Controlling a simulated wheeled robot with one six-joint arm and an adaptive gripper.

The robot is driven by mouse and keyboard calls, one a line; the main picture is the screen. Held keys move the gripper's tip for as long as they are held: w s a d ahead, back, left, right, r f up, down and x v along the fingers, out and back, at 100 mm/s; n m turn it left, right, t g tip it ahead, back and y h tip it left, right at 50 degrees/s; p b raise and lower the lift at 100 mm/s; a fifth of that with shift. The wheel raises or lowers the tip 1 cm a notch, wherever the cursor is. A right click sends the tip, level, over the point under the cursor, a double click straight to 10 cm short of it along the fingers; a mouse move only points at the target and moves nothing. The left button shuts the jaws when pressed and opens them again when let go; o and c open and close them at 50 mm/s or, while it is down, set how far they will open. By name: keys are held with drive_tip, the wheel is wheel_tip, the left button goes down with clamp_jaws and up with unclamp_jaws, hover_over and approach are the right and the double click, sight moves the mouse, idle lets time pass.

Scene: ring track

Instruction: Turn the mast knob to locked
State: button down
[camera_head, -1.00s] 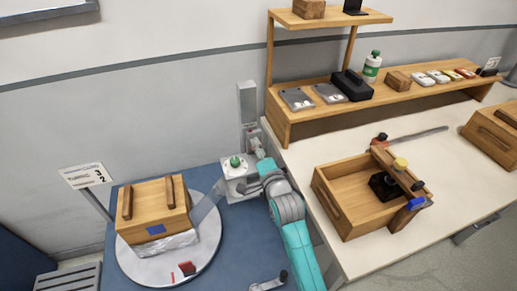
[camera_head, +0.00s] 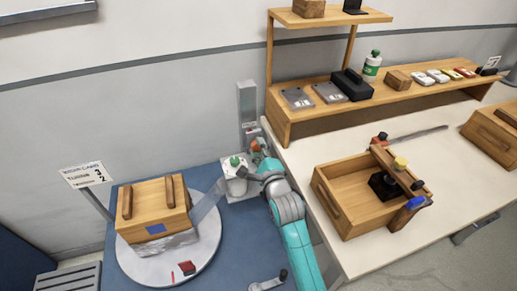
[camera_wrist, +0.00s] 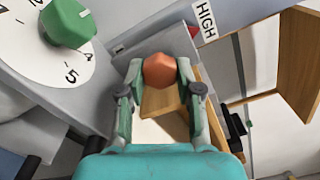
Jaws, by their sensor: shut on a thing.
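The mast knob (camera_wrist: 160,71) is orange and faceted, and sits between the two fingertips of my gripper (camera_wrist: 160,76) in the wrist view. The gripper is shut on it, one finger on each side. In the head view my gripper (camera_head: 258,149) is at the lower part of the grey mast (camera_head: 246,102), beside the workbench. The knob's pointer and any locked mark are not readable.
A green knob (camera_wrist: 68,22) on a white numbered dial stands left of my gripper. A HIGH label (camera_wrist: 206,19) and a small red part (camera_wrist: 193,31) are above right. A wooden crate (camera_head: 150,225) sits on the round turntable (camera_head: 135,268). The workbench (camera_head: 300,165) is close on the right.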

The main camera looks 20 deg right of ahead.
drive_tip(key=shift+m, duration=0.5)
drive_tip(key=c, duration=0.8)
unclamp_jaws()
drive_tip(key=s, duration=1.2)
